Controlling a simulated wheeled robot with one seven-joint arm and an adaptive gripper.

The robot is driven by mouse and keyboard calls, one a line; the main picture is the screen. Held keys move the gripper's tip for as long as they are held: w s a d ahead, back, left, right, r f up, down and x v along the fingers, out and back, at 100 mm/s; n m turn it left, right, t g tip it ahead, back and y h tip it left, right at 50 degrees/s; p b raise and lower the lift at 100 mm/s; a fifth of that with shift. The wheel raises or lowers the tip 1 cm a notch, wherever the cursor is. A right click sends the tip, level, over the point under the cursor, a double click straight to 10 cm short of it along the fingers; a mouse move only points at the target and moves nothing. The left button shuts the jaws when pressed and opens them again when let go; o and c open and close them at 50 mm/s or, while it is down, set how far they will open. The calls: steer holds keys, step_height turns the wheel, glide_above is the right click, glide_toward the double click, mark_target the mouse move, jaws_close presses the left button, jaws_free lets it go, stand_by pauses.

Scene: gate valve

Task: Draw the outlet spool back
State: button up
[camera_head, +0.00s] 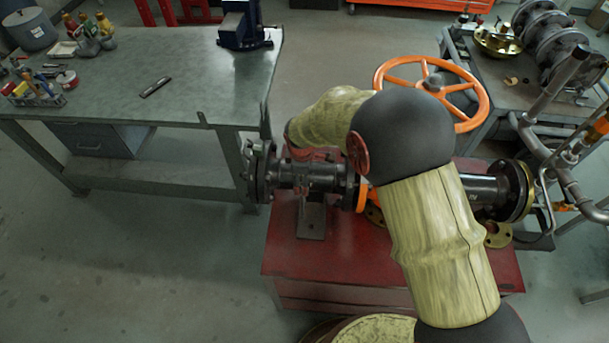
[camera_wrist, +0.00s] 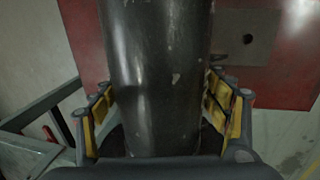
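A dark spool (camera_head: 315,177) lies level on the left of the valve stand, with a bolted flange (camera_head: 262,172) at its free left end. I take it as the outlet spool. In the wrist view its scuffed barrel (camera_wrist: 158,75) fills the middle. My gripper (camera_wrist: 160,112) straddles the barrel, one yellow-padded finger on each side. The pads sit very close to the barrel; contact is unclear, and the tips are partly hidden. The orange handwheel (camera_head: 431,88) stands behind my arm.
The red stand (camera_head: 340,262) carries the assembly, with a grey support foot (camera_head: 312,218) below the spool. An orange ring (camera_head: 362,194) shows at the spool's right end. A steel workbench (camera_head: 190,95) stands close to the left flange. Floor at lower left is clear.

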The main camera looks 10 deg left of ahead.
steer(key=o, duration=0.4)
steer(key=r, duration=0.4)
steer(key=s+r, duration=0.1)
steer(key=r, duration=0.3)
steer(key=s+r, duration=0.1)
steer(key=r, duration=0.2)
steer(key=shift+s+r, duration=0.2)
steer(key=shift+r, duration=0.2)
